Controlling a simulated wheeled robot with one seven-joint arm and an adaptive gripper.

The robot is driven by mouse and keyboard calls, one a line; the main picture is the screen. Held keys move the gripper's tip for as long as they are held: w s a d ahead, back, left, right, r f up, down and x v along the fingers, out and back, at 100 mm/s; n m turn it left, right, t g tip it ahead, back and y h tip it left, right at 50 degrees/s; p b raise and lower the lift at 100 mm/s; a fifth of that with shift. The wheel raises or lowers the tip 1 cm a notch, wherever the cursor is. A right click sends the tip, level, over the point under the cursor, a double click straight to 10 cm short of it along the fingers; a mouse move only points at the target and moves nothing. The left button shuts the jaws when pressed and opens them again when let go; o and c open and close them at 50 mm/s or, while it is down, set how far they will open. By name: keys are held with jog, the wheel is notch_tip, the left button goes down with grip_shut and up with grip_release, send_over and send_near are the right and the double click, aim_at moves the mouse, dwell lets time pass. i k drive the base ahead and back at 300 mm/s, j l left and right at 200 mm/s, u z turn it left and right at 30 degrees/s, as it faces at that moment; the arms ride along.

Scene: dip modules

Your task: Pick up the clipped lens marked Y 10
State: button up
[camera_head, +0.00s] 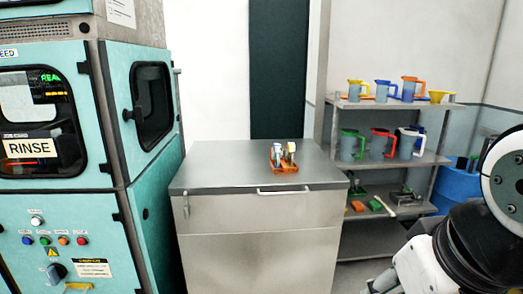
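A small orange holder (285,168) stands on the grey metal cabinet top, near its front edge. Small pale upright pieces stand in it, including a whitish one on the left (275,153) and a white and yellowish one on the right (291,148). These pieces may be the clipped lenses, but they are too small to tell, and no Y 10 mark can be read. My arm shows at the lower right, well apart from the holder. My gripper cannot be made out in this view.
The metal cabinet (260,240) has a clear top around the holder. A teal RINSE machine (75,150) stands close on the left. A shelf rack (398,104) with coloured jugs and tools stands behind on the right. A blue drum (458,185) is beyond my arm.

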aim_at(291, 146)
jog(key=i+j, duration=0.6)
jog(key=i, duration=0.15)
jog(key=i+j, duration=0.65)
jog(key=i+l+z, duration=0.05)
jog(key=i, duration=0.05)
